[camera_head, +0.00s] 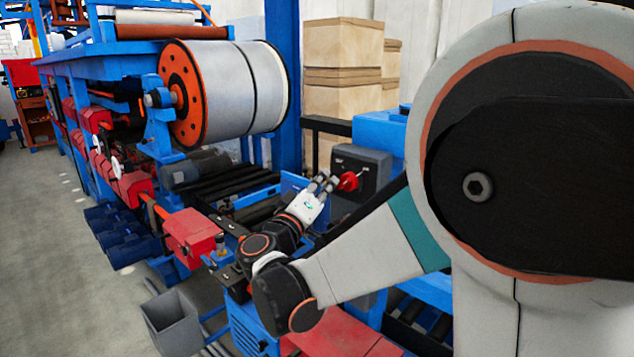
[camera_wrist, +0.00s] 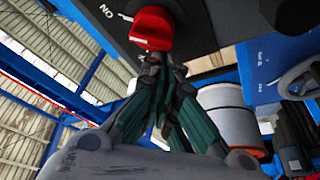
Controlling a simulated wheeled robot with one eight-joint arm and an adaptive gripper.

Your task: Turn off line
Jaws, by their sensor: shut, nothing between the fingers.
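A red rotary switch knob (camera_head: 349,181) sits on the front of a dark grey box (camera_head: 371,163) right of centre in the head view. The knob also shows at the top of the wrist view (camera_wrist: 152,28), with white "ON" lettering, upside down, to its left on the panel. My gripper (camera_head: 327,182) is just left of the knob in the head view. In the wrist view my gripper (camera_wrist: 157,60) is shut and empty, with its fingertips right at the knob's edge. I cannot tell whether they touch it.
A large metal roll (camera_head: 235,92) on a blue frame stands left of the box. A red box (camera_head: 192,236) and a grey bin (camera_head: 172,322) are lower left. Cardboard boxes (camera_head: 343,50) are stacked behind. Floor (camera_head: 60,270) is open at left.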

